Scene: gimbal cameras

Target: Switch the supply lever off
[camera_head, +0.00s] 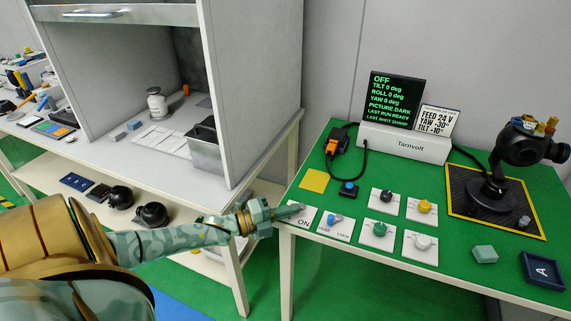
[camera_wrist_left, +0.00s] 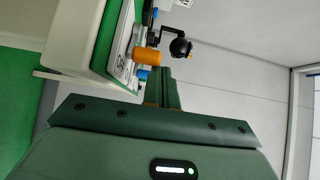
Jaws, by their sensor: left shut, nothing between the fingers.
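The supply lever's white plate (camera_head: 303,222), with "ON" readable, sits at the front left corner of the green-topped table. My left gripper (camera_head: 290,211) is shut and empty, reaching in from the left over this plate and hiding part of it. In the left wrist view an orange cylindrical handle (camera_wrist_left: 147,56), which looks like the supply lever's, stands out from a white labelled plate, close to the tip of my left gripper (camera_wrist_left: 162,88). I cannot tell whether they touch. The lever itself is hidden in the head view. My right gripper is not in view.
A "LOCK" switch plate (camera_head: 335,227) lies right beside the lever plate, with several knob plates beyond. A black screen (camera_head: 391,98) reads "OFF" and "PICTURE DARK". A gimbal camera (camera_head: 519,146) stands at right. A grey cabinet (camera_head: 252,90) stands left of the table.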

